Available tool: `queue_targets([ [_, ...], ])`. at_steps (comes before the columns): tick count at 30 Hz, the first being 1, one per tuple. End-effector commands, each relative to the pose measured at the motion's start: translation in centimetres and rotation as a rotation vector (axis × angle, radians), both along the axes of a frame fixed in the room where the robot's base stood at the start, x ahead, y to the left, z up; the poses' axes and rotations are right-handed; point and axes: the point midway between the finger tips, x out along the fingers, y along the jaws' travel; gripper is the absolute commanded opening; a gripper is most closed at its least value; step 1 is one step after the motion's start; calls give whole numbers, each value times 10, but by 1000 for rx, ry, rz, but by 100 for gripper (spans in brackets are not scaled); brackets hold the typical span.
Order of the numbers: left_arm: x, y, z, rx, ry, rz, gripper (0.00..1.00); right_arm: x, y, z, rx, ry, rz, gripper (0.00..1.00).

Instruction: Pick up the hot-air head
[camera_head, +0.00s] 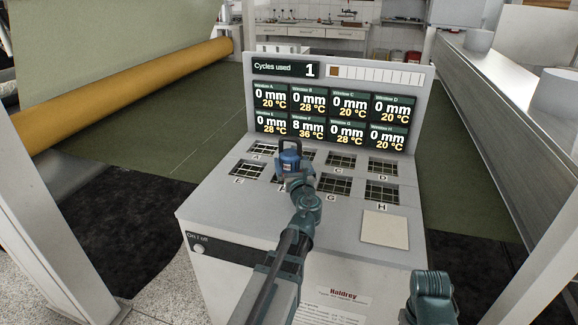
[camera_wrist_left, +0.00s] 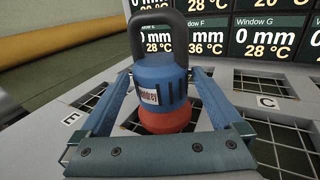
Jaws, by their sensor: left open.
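The hot-air head (camera_head: 289,158) is a blue cylinder with a black loop handle on top. It stands upright on the sloped console, at the window between E and G. In the left wrist view the hot-air head (camera_wrist_left: 160,88) also shows a red-orange lower part and a white label. My left gripper (camera_wrist_left: 160,108) is open, with one blue finger on each side of the head's body. A gap shows between the head and each finger. In the head view the wrist partly hides the head's lower part. Of my right arm only a teal link shows at the bottom right.
The console (camera_head: 240,215) has several gridded windows with letters, and a pale square pad (camera_head: 385,229) at its right. Behind them rises a display panel (camera_head: 338,100); window F reads 8 mm, 36 °C. A yellow roller (camera_head: 130,90) lies at the left and a metal beam (camera_head: 490,110) at the right.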

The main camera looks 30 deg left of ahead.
Motion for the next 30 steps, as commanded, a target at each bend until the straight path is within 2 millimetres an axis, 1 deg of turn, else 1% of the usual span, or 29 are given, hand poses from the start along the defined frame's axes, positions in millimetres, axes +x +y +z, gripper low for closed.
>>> queue_targets([
  [1, 8, 4, 1, 0, 0, 1, 100, 0, 0, 1, 0, 0, 0, 50],
  [6, 22, 13, 1, 0, 0, -1, 100, 0, 0, 1, 0, 0, 0, 50],
  [13, 22, 14, 1, 0, 0, -1, 100, 0, 0, 1, 0, 0, 0, 50],
  [14, 22, 14, 1, 0, 0, -1, 96, 0, 0, 1, 0, 0, 0, 50],
  [15, 22, 13, 1, 0, 0, -1, 89, 0, 0, 1, 0, 0, 0, 50],
  [17, 22, 13, 1, 0, 0, -1, 78, 0, 0, 1, 0, 0, 0, 50],
  [18, 22, 13, 1, 0, 0, -1, 71, 0, 0, 1, 0, 0, 0, 50],
  [20, 22, 13, 1, 0, 0, -1, 60, 0, 0, 1, 0, 0, 0, 50],
  [21, 22, 13, 1, 0, 0, -1, 53, 0, 0, 1, 0, 0, 0, 50],
  [23, 22, 13, 1, 0, 0, -1, 42, 0, 0, 1, 0, 0, 0, 50],
  [24, 22, 13, 1, 0, 0, -1, 35, 0, 0, 1, 0, 0, 0, 50],
  [30, 22, 13, 1, 0, 0, -2, 0, 0, 0, 1, 0, 0, 0, 50],
])
